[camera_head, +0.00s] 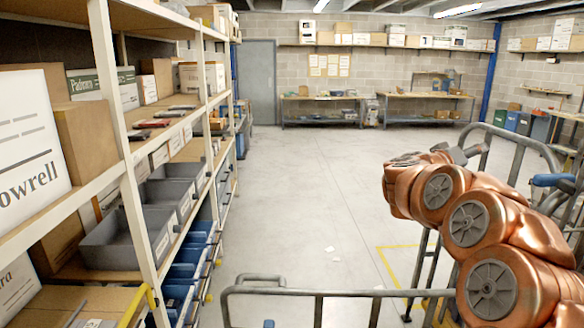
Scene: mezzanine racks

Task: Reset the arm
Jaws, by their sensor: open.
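My copper-coloured arm (468,222) is folded at the right side of the head view, its rounded links with grey caps stacked up from the lower right corner. At its upper end a small dark grey part, my gripper (462,152), points away to the right. It is small and partly hidden behind the arm links. It is open, and I see nothing held in it.
Shelving (118,120) with boxes and grey bins (130,238) lines the left. A grey tube rail (300,292) crosses the foreground, with more grey tubing (525,135) at right. Workbenches (428,97) stand at the back.

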